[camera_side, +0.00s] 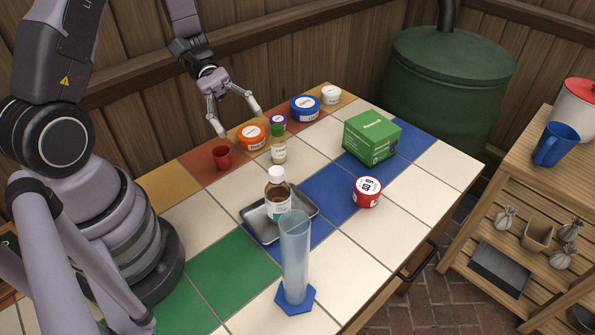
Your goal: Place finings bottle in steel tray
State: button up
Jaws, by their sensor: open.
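A brown bottle with a white cap and pale label (276,190), apparently the finings bottle, stands upright in the steel tray (250,229). Its label is too small to read. The clear measuring cylinder in front hides part of the tray and the bottle's lower right side. My gripper (239,122) is open and empty, fingers pointing down, above the back left of the table. It is well apart from the bottle and tray, near the orange tub.
Measuring cylinder (294,262) stands in front of the tray. Behind it are a red cup (222,158), small vial (279,152), orange tub (252,136), blue tub (305,108) and white tub (331,95). A green box (371,139) and red tin (367,192) stand right.

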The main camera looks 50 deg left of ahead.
jog(key=s+a+r+m+t+y, duration=0.3)
jog(key=s+r+m+t+y, duration=0.1)
jog(key=s+r+m+y, duration=0.1)
jog(key=s+a+r+m+t+y, duration=0.3)
jog(key=s+r+m+t+y, duration=0.1)
jog(key=r+m+y, duration=0.3)
notch_tip(320, 180, up, 4)
jog(key=s+y, duration=0.1)
jog(key=y, duration=0.1)
jog(key=shift+a+m+y, duration=0.3)
jog(key=shift+a, duration=0.1)
